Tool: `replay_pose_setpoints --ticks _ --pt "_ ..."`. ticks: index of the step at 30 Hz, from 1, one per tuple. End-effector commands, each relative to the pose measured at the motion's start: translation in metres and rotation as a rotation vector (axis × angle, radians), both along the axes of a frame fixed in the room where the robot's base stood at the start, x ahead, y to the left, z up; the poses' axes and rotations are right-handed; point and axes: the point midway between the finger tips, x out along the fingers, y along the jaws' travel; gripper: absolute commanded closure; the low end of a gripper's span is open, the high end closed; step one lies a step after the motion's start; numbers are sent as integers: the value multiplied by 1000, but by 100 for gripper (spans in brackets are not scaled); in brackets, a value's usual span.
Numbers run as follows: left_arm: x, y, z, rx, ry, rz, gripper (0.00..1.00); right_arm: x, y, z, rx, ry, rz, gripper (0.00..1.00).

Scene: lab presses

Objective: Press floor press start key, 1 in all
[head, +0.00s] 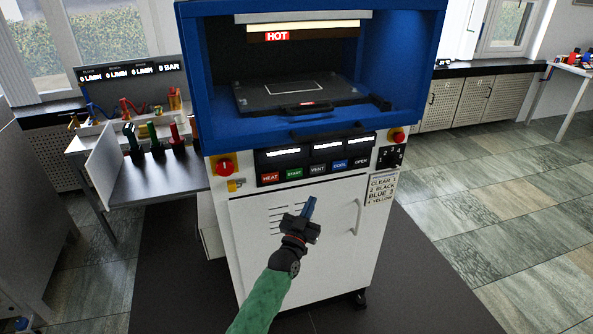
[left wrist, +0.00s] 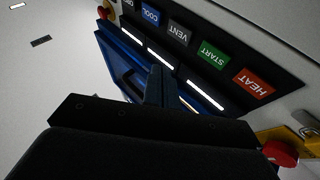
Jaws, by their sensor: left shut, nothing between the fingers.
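The floor press has a blue hood (head: 200,90) and a white cabinet (head: 250,225). Its dark control panel carries a row of keys: red HEAT (head: 270,178), green START key (head: 294,173), VENT (head: 317,168), blue COOL (head: 340,164) and OPEN (head: 361,161). The left wrist view shows the START key (left wrist: 209,53) rotated, between HEAT (left wrist: 252,83) and VENT. My left gripper (head: 309,206) is shut and empty, in front of the cabinet door and below the key row in the head view. Its blue fingers (left wrist: 155,86) appear apart from the keys. My right gripper is out of view.
A red knob (head: 224,167) and yellow padlock (head: 236,185) sit left of the keys. A red button (head: 397,136) and black selector are right. A door handle (head: 357,217) stands out below. A side bench (head: 180,178) with colored-handled tools stands left. Floor is open at right.

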Motion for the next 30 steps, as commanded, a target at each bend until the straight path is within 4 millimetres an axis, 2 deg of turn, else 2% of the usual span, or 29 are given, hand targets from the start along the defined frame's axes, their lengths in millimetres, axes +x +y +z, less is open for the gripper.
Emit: replay_pose_setpoints --ticks 6,22,30 --pt "-4 15 19 35 -137 107 100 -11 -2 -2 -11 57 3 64" --pt "-3 15 19 65 -149 121 100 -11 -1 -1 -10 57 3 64" --pt "9 19 17 65 -148 121 100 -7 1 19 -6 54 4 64"
